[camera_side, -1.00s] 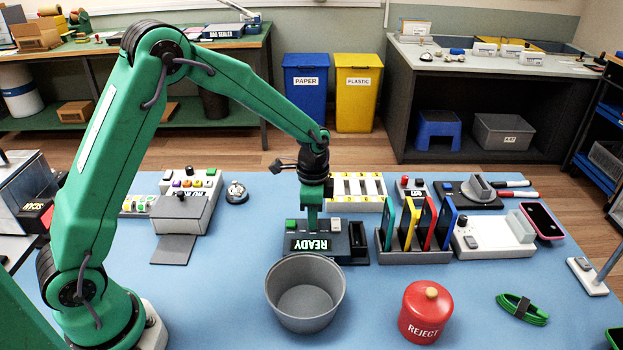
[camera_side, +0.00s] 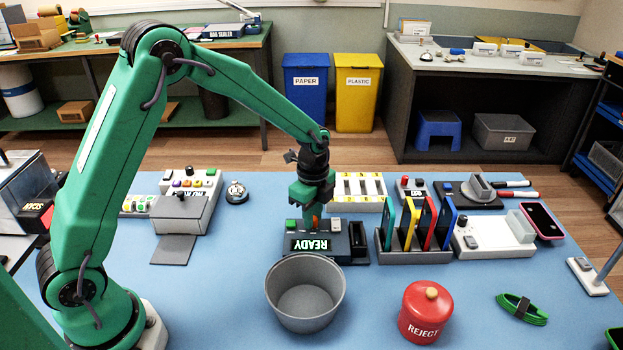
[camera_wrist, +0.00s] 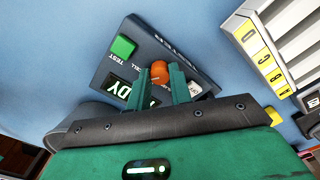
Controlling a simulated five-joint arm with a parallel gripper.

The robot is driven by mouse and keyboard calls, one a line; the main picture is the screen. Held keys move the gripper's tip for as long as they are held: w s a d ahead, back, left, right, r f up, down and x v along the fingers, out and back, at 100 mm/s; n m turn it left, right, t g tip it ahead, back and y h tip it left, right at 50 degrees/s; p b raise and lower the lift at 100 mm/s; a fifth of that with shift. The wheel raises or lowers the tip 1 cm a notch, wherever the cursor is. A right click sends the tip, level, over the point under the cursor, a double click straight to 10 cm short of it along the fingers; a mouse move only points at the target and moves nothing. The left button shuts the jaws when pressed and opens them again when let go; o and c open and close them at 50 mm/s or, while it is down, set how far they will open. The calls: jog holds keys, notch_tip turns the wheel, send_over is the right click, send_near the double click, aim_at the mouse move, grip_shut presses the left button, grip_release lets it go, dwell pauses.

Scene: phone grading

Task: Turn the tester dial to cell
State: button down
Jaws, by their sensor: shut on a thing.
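The tester (camera_side: 326,252) is a dark box on the blue table with a lit READY display (camera_side: 310,245) and a green button (camera_side: 292,225). In the wrist view the tester (camera_wrist: 150,45) shows a green TEST button (camera_wrist: 122,47) and small print, apparently "CELL", beside the dial. The orange dial (camera_wrist: 160,70) sits between the two green fingers of my gripper (camera_wrist: 160,82). My gripper (camera_side: 314,216) points down over the tester and is shut on the dial. The fingers hide the dial's sides, and I cannot tell where its pointer lies.
A grey bowl (camera_side: 304,262) stands just in front of the tester. A red REJECT pot (camera_side: 425,318) stands at front right.

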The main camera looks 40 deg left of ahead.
jog(key=shift+r, duration=0.1)
jog(key=c, duration=1.3)
grip_release()
jog(key=shift+o, duration=0.2)
jog(key=shift+r, duration=3.9)
